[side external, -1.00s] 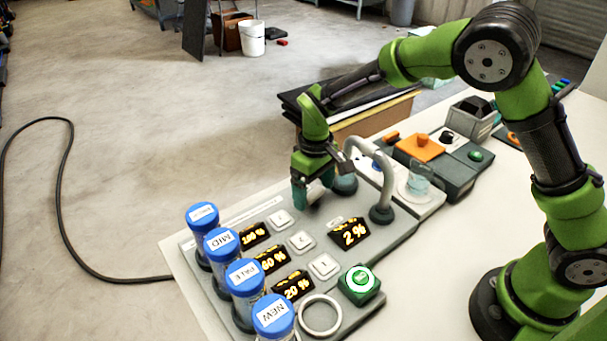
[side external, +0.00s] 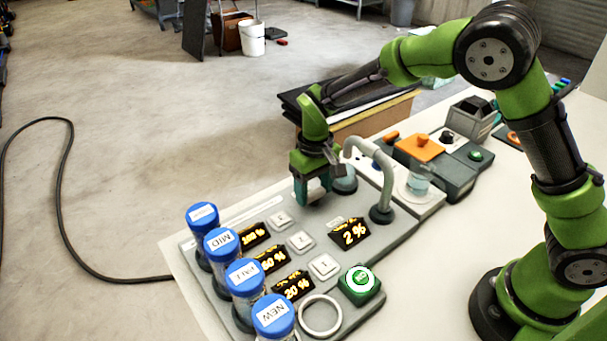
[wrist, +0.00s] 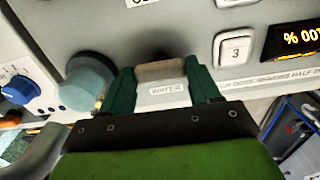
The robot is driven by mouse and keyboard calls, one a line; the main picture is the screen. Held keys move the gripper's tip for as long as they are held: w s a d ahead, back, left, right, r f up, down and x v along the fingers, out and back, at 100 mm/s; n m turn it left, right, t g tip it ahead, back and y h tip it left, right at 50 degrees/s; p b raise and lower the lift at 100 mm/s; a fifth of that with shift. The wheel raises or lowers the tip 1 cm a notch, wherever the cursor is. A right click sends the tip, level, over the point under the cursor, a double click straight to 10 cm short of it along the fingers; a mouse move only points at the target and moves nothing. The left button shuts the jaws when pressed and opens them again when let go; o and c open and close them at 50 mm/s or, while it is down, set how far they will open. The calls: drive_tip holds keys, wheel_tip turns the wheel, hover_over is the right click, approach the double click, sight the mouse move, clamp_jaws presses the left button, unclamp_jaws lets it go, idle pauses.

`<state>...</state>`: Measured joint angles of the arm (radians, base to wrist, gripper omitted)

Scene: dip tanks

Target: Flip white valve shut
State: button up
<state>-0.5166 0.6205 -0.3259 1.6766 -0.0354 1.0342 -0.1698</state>
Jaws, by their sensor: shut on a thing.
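The white valve handle (wrist: 165,92), with a WATER label and a tan end, sits between my gripper's two teal fingers in the wrist view. My gripper (side external: 313,196) is shut on it, low over the far part of the grey panel (side external: 335,226). A little of the pale handle also shows between the fingers in the side view (side external: 317,185). The valve's base and pivot are hidden behind my gripper, so I cannot tell the handle's exact angle.
A grey curved spout (side external: 381,180) stands close to the right of my gripper. Several blue-capped jars (side external: 245,275) line the panel's left edge. White numbered buttons (side external: 300,242), lit displays (side external: 349,235) and a green button (side external: 360,281) lie in front.

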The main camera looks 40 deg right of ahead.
sight(314, 192)
drive_tip(key=o, duration=1.1)
drive_tip(key=shift+c, duration=0.2)
drive_tip(key=shift+r, duration=0.1)
wheel_tip(314, 192, up, 17)
